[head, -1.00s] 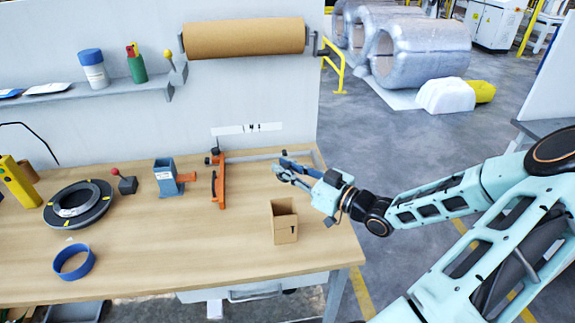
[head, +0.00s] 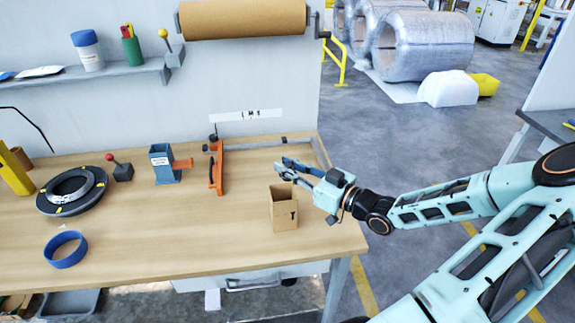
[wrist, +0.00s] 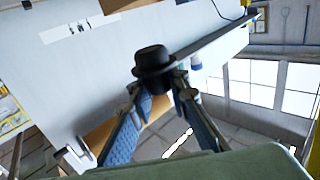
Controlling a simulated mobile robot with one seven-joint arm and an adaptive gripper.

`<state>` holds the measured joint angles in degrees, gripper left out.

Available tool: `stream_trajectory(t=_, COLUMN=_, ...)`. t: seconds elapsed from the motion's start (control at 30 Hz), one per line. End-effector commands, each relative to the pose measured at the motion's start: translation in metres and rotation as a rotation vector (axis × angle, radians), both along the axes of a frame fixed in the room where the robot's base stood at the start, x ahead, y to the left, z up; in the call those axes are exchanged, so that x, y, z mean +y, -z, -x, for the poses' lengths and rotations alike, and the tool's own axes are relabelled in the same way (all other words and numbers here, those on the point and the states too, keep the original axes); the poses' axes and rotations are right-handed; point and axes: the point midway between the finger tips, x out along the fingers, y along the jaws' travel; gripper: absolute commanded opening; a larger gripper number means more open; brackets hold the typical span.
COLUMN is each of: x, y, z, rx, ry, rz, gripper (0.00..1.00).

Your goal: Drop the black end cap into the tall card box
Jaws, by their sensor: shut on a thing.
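The black end cap (wrist: 153,65) shows in the wrist view, held between the fingertips of my gripper (wrist: 157,88). It has a rounded top and a wider rim. In the head view my gripper (head: 283,167) is above the tall card box (head: 284,215), just behind its opening in the picture; the cap cannot be made out there. The box stands upright near the right end of the table, its top open. I cannot tell whether the gripper is directly over the opening.
The wooden table (head: 190,235) holds an orange clamp-like tool (head: 219,170), a blue holder (head: 163,163), a black ring (head: 72,190) and a blue ring (head: 65,250), all left of the box. A metal rail (head: 255,145) lies behind. The table's front is clear around the box.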

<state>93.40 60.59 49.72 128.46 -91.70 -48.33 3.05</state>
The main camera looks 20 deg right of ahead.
Motion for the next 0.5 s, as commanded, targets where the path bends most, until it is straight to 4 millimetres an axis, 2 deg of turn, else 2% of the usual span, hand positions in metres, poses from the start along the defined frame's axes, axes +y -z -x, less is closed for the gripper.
stream_trajectory(t=0.17, x=-0.0001, y=-0.0009, z=0.0, rx=0.0, ry=0.0, rz=0.0, gripper=0.03)
stream_trajectory(t=0.2, x=0.0, y=-0.0009, z=0.0, rx=0.0, ry=0.0, rz=0.0, gripper=0.19)
stream_trajectory(t=0.33, x=0.0, y=-0.0009, z=0.0, rx=0.0, ry=0.0, rz=0.0, gripper=0.33)
stream_trajectory(t=0.37, x=0.0, y=-0.0009, z=0.0, rx=0.0, ry=0.0, rz=0.0, gripper=0.36)
stream_trajectory(t=0.5, x=0.0, y=-0.0008, z=0.0, rx=0.0, ry=0.0, rz=0.0, gripper=0.36)
